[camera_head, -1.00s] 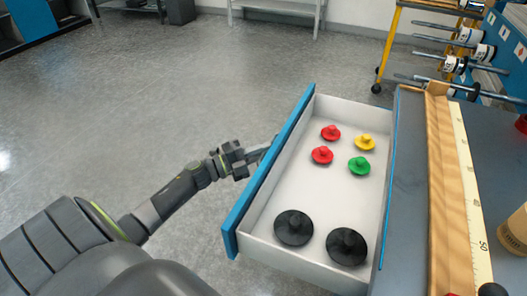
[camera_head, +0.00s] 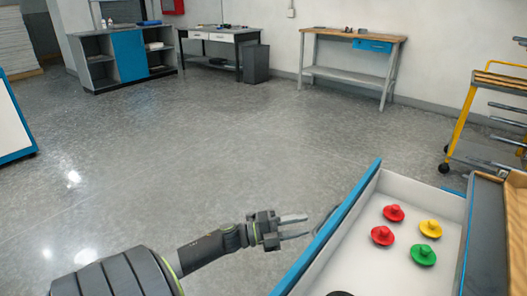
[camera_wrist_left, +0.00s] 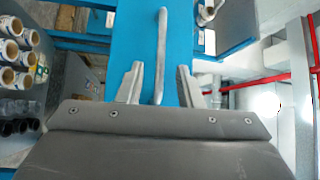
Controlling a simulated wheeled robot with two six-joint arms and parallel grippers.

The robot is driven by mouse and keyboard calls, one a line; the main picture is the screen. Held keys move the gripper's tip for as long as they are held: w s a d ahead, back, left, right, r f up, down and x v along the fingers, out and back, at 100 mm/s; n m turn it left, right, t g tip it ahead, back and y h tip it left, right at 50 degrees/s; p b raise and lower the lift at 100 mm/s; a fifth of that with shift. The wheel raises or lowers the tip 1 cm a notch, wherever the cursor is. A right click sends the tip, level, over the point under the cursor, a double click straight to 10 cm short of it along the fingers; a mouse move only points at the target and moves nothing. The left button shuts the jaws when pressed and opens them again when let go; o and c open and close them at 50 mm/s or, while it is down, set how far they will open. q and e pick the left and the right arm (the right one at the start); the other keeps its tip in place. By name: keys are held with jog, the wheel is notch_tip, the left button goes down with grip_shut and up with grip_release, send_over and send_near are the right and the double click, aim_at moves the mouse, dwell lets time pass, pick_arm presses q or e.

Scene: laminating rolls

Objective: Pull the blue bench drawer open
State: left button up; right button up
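The blue-fronted bench drawer (camera_head: 337,222) stands pulled out from the bench, its white inside showing. Its grey handle (camera_head: 325,219) is on the blue front. My left gripper (camera_head: 295,227) is open just left of the handle, with a small gap between its fingertips and the handle. In the left wrist view, the handle (camera_wrist_left: 161,55) is a grey bar running up from between the two spread fingers, against the blue front; nothing is gripped.
Two red knobbed discs (camera_head: 382,236), a yellow one (camera_head: 430,229) and a green one (camera_head: 423,255) lie in the drawer. A yellow-framed rack (camera_head: 462,115) stands at the right. Open grey floor (camera_head: 200,160) lies left of the drawer.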

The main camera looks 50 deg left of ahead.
pick_arm(q)
jog(key=v, duration=1.1)
jog(key=shift+s, duration=0.15)
jog(key=shift+a, duration=0.15)
